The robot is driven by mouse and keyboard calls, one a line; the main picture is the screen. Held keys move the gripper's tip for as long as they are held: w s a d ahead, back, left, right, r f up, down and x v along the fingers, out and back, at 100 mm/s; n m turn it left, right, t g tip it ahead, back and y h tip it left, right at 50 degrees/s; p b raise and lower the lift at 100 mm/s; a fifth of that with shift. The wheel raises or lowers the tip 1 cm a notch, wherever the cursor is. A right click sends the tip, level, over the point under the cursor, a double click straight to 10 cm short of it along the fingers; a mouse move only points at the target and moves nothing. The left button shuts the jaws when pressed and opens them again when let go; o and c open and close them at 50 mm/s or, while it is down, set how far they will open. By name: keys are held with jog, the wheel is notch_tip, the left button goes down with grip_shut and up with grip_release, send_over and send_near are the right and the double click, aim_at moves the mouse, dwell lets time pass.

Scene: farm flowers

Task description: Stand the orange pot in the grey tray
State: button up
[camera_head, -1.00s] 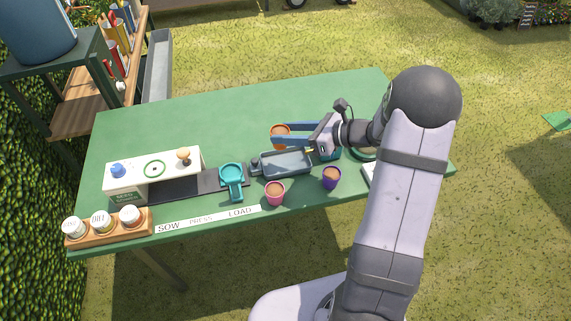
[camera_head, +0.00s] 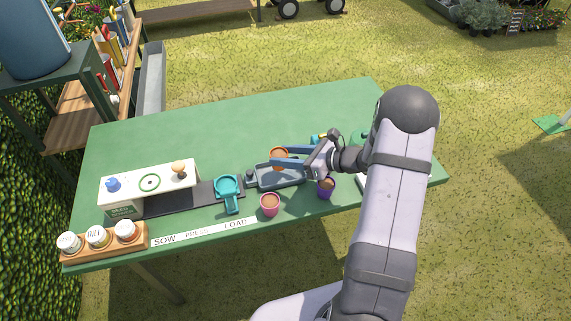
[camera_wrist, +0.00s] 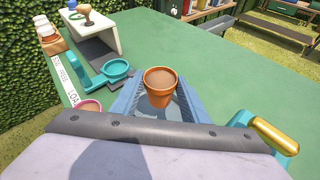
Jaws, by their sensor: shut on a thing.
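The orange pot (camera_head: 279,158), filled with brown soil, is upright between the blue fingers of my gripper (camera_head: 281,158). My gripper is shut on it. In the wrist view the orange pot (camera_wrist: 160,88) sits between the two fingertips, with the grey tray (camera_wrist: 172,112) showing just below and behind it. In the head view the grey tray (camera_head: 262,184) lies on the green table, and the pot overlaps its far edge. I cannot tell whether the pot's base touches the tray.
A pink pot (camera_head: 269,204) and a purple pot (camera_head: 326,187) stand in front of the tray. A teal scoop-like holder (camera_head: 227,186) is to its left, beside the white seed station (camera_head: 150,184). A gold-handled teal tool (camera_wrist: 272,134) lies to the right. The table's far part is clear.

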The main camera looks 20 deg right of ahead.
jog(key=shift+f+p, duration=0.3)
jog(key=shift+f, duration=1.75)
jog(key=shift+f, duration=0.15)
jog(key=o, duration=1.1)
